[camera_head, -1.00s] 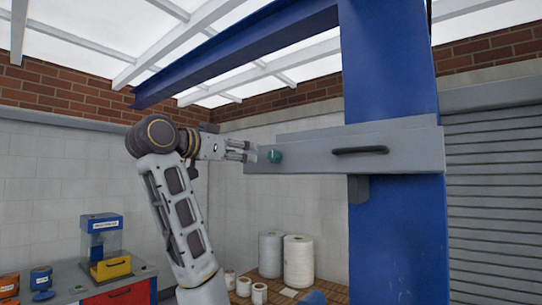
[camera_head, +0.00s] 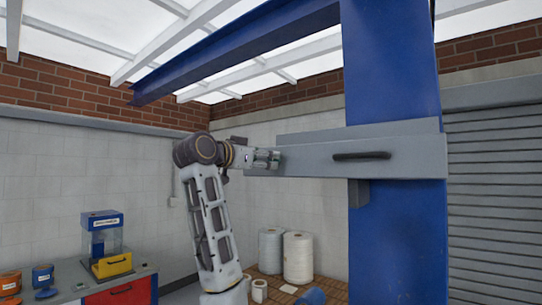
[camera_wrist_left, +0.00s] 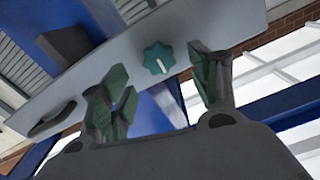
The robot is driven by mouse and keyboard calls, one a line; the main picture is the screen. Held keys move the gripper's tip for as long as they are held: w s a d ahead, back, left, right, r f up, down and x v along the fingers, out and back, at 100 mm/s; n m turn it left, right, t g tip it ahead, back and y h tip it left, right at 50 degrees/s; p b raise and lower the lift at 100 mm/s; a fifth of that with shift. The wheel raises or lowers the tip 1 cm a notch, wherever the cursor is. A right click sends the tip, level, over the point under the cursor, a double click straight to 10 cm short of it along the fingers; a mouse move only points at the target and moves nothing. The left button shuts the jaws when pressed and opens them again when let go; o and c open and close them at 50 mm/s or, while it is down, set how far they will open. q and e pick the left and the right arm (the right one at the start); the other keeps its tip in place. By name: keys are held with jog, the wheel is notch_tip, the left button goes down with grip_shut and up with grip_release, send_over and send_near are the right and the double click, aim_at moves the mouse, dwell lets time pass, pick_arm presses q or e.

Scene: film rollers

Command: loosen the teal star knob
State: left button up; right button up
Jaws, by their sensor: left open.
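The teal star knob (camera_wrist_left: 158,58) shows in the left wrist view on the face of a grey plate (camera_head: 310,159). It has several lobes and a white line on it. My left gripper (camera_head: 268,158) is open in front of the plate's left end in the head view, where its fingers cover the knob. In the left wrist view, the open fingers of this gripper (camera_wrist_left: 165,70) stand to the left and right of the knob. The knob shows between them, near the tips; I cannot tell whether they touch it. My right gripper is not in view.
A dark handle (camera_head: 362,155) sits on the plate to the right of the knob. A blue post (camera_head: 392,60) stands with the plate, and a blue beam (camera_head: 230,50) runs overhead. White rolls (camera_head: 298,257) stand below. A bench with a yellow-fronted blue device (camera_head: 108,245) is at left.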

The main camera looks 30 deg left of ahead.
pick_arm(q)
jog(key=shift+w+d+p, duration=0.2)
jog(key=shift+w+p, duration=0.45)
jog(key=shift+w, duration=1.6)
jog(key=shift+c, duration=0.2)
jog(key=c, duration=1)
